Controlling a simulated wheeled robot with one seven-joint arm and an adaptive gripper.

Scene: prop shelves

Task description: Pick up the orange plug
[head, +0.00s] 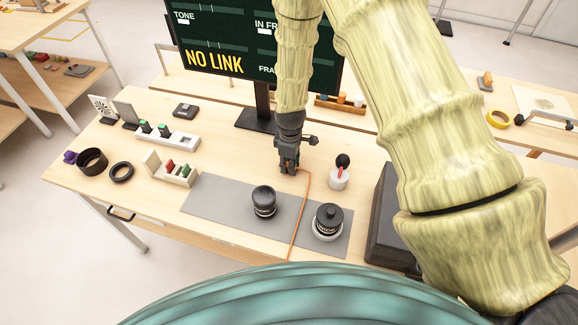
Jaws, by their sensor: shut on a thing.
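My gripper (287,170) is low over the wooden table, just behind the grey mat, with its fingers pointing down. It is shut on the orange plug, whose body is mostly hidden by the fingers. A thin orange cable (300,215) comes out at the right of the fingertips, crosses the mat and runs to the table's front edge. I cannot tell whether the plug touches the table.
Two black lens-like objects (264,201) (328,219) stand on the grey mat (222,200). A white pot with a black-and-red item (340,176) is right of my gripper. A monitor (222,42) stands behind. A black case (384,215) is at the right.

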